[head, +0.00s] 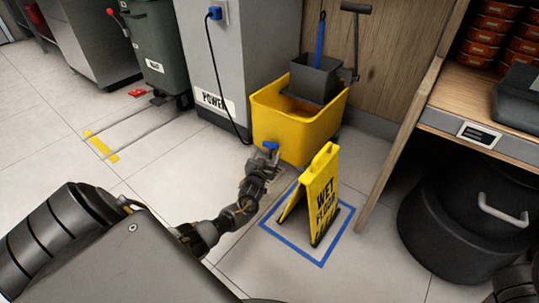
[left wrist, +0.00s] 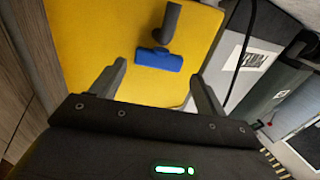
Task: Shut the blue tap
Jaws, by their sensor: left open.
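The blue tap (head: 271,146) is on the front wall of the yellow mop bucket (head: 283,132), below the rim. In the left wrist view the tap (left wrist: 160,60) is a blue bar handle on a dark bent pipe, and the bar lies roughly crosswise in the picture. My left gripper (head: 266,155) is open and empty, close in front of the tap. In the left wrist view its two fingers stand on either side of the blue handle, with gaps to both; I cannot tell how much depth separates them.
A yellow wet floor sign (head: 321,196) stands in a blue floor outline just right of my left forearm. A grey cabinet (head: 208,60) with a black cable (head: 222,95) is behind left of the bucket. A wooden counter (head: 422,120) is right. Floor at left is mostly clear.

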